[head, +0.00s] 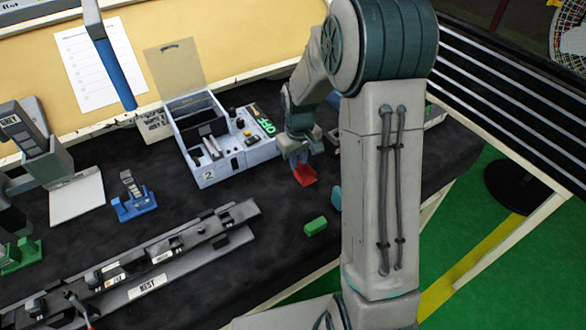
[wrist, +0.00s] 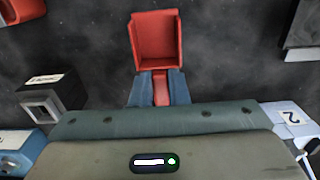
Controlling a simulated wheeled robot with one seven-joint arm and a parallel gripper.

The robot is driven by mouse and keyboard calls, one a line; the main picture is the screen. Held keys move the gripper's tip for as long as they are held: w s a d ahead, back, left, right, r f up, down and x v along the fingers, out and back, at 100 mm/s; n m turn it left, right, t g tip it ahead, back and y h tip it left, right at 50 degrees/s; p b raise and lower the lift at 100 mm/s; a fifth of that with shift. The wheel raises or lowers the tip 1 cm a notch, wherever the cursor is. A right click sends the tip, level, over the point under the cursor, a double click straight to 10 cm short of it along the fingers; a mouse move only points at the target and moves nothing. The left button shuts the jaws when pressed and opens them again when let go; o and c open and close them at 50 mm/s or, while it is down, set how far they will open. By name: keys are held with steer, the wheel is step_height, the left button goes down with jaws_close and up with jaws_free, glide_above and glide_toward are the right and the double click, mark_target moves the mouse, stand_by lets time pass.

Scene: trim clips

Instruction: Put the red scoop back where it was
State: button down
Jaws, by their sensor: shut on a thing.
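The red scoop (head: 305,175) is an open square tray with a short handle. In the wrist view, the scoop (wrist: 155,42) points away from me with its open side facing the camera. My gripper (head: 297,158) is shut on its handle, and the blue fingers (wrist: 157,88) stand on both sides of it. The scoop is over the dark table mat (head: 265,205), in front of the grey box marked 2 (head: 205,174). I cannot tell whether it touches the mat.
A green block (head: 315,226) and a teal piece (head: 336,197) lie near the scoop. A long rail labelled NEST (head: 150,287) runs across the front left. A blue stand (head: 135,204) is at the left. A black block (wrist: 50,97) and part of another red object (wrist: 20,10) show at left.

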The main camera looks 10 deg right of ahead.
mark_target(293, 180)
steer(key=shift+w+a+f, duration=0.3)
steer(key=shift+a+f, duration=0.15)
steer(key=shift+a, duration=0.25)
steer(key=shift+f+p, duration=0.6)
steer(key=shift+f, duration=1.4)
steer(key=shift+f, duration=0.25)
steer(key=c, duration=1.4)
jaws_free()
steer(key=shift+r, duration=0.1)
steer(key=shift+r, duration=0.1)
